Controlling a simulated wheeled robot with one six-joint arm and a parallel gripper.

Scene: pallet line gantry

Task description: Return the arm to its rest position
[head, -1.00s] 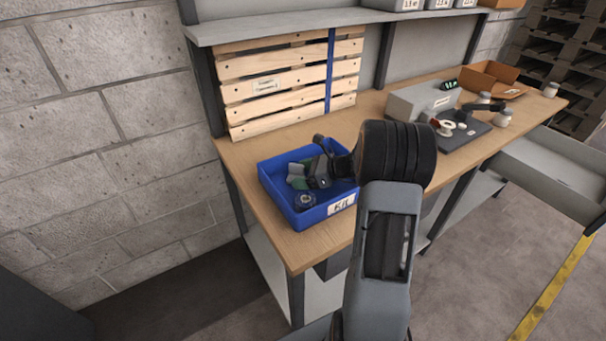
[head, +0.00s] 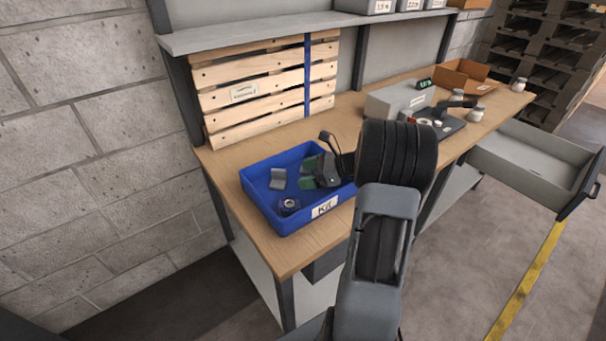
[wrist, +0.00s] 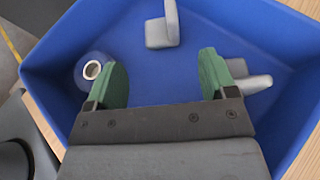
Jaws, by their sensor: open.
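My gripper (head: 308,174) hangs over the blue kit bin (head: 275,219) at the end of my bent arm. In the wrist view my gripper (wrist: 163,80) has its two green-padded fingers spread wide, with nothing between them. In the bin, a grey angled bracket (wrist: 161,31) lies beyond the fingertips, and it shows in the head view (head: 278,179). A round blue part with a metal ring (wrist: 92,71) lies left of the left finger, also in the head view (head: 289,206). Another grey piece (wrist: 253,84) is partly hidden behind the right finger.
The bin stands on a wooden workbench (head: 225,160) before a slatted pallet panel (head: 262,88). A shelf (head: 260,32) runs above. A grey box (head: 398,99), dark pad and small jars stand farther right. An open drawer (head: 530,165) juts out at right.

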